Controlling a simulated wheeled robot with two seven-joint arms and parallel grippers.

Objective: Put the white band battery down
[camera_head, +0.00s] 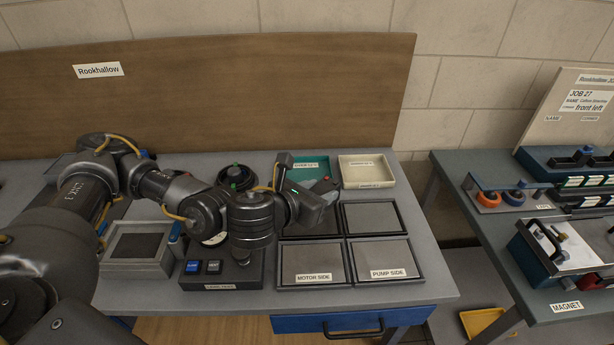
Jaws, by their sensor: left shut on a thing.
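My left gripper (322,192) is shut, above the rear pair of dark-framed grey trays. The white band battery is not clearly visible; the gripper and wrist hide most of what is held, and only a small reddish patch shows at the fingers. Below and in front are the tray labelled MOTOR SIDE (312,261) and the tray labelled PUMP SIDE (387,258), both empty. The rear right tray (371,217) is empty in its visible part. The rear left tray is partly covered by the gripper. My right gripper is out of view.
A green bin (318,166) and a cream bin (367,172) stand behind the trays. A black box with blue and dark buttons (222,273) is left of them, beside a grey fixture (137,250). A second table with a MAGNET label (566,307) stands right, across a gap.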

